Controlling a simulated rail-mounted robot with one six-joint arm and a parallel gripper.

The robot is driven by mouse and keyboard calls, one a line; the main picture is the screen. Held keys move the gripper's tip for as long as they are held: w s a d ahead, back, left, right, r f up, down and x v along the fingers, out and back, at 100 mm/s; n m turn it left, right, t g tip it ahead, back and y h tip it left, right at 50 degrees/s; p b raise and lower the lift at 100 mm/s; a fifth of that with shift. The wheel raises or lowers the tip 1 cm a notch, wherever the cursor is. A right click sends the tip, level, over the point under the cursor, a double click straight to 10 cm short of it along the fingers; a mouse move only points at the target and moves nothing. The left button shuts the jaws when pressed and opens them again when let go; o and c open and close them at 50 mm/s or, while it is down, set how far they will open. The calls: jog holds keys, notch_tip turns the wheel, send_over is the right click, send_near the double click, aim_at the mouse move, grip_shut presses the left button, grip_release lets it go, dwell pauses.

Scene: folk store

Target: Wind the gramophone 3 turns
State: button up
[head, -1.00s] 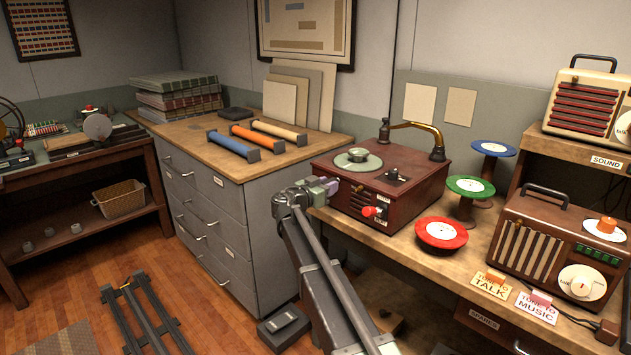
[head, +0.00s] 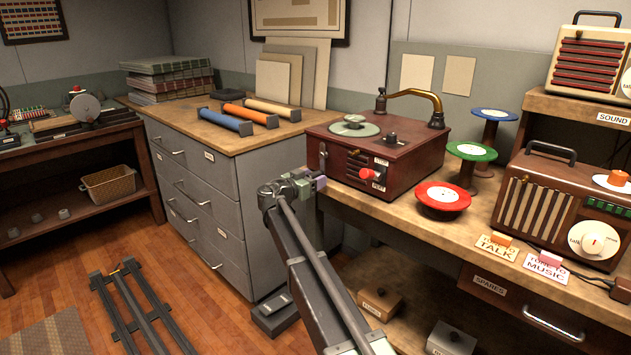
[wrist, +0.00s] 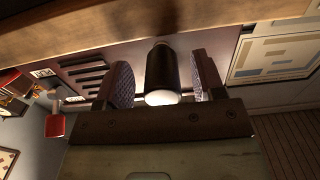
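The gramophone (head: 400,170) is a dark red box with a green turntable (head: 353,127), a brass tone arm (head: 418,95) and a red knob (head: 366,174) on its front. It stands at the left end of the wooden workbench. My gripper (head: 322,180) is at the box's left side, near the front corner. In the wrist view, a dark cylindrical handle with a pale end (wrist: 161,72), apparently the crank's grip, stands between my gripper's two ridged fingers (wrist: 163,80). A gap shows on each side of it, so the fingers are open around it. The rest of the crank is hidden.
A grey drawer cabinet (head: 205,200) stands close on the left of my arm. Red (head: 442,196), green (head: 471,150) and blue (head: 494,113) disc stands and a brown radio (head: 545,205) are to the right on the bench (head: 415,220). Boxes lie below it.

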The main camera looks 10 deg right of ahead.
jog(key=shift+o, duration=0.6)
jog(key=v, duration=0.9)
